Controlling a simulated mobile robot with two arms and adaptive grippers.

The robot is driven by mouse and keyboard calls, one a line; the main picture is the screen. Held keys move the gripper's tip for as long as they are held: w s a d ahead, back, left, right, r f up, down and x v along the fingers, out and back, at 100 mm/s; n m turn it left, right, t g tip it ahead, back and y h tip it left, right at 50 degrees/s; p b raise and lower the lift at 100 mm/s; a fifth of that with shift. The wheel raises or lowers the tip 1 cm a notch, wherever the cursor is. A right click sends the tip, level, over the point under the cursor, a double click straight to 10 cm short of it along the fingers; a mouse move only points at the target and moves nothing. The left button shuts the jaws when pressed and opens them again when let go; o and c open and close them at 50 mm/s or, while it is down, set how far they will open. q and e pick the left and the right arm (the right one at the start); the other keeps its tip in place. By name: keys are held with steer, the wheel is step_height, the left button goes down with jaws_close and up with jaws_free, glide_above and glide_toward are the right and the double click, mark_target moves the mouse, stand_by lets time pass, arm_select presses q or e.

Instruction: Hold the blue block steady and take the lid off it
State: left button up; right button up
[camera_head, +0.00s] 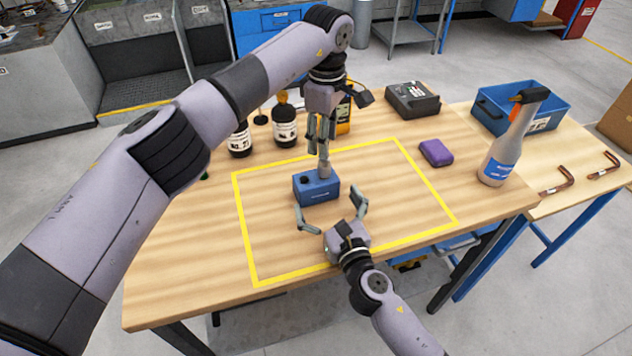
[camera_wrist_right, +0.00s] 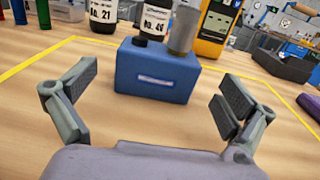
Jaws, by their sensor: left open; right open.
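The blue block (camera_head: 318,190) stands on the wooden table inside the yellow taped outline. In the right wrist view the blue block (camera_wrist_right: 157,76) shows a pale label on its front. A grey cylindrical lid (camera_head: 324,169) sits upright on its right part; it also shows in the wrist view (camera_wrist_right: 184,31). A small dark round feature is on the top left. My left gripper (camera_head: 319,146) points down just above the lid, open; whether it touches is unclear. My right gripper (camera_head: 331,211) is open, its fingers spread toward the block's front, with a gap in the wrist view.
Dark bottles (camera_head: 285,125) and a yellow meter (camera_head: 344,117) stand behind the outline. A spray bottle (camera_head: 503,150) stands at the right, near a blue bin (camera_head: 545,118). The taped area around the block is mostly clear.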

mark_target(312, 171)
arm_select(q)
steer(key=shift+r, duration=0.1)
arm_select(e)
steer(key=x, duration=0.8)
arm_select(q)
steer(key=shift+s, duration=0.1)
arm_select(e)
steer(key=shift+c, duration=0.5)
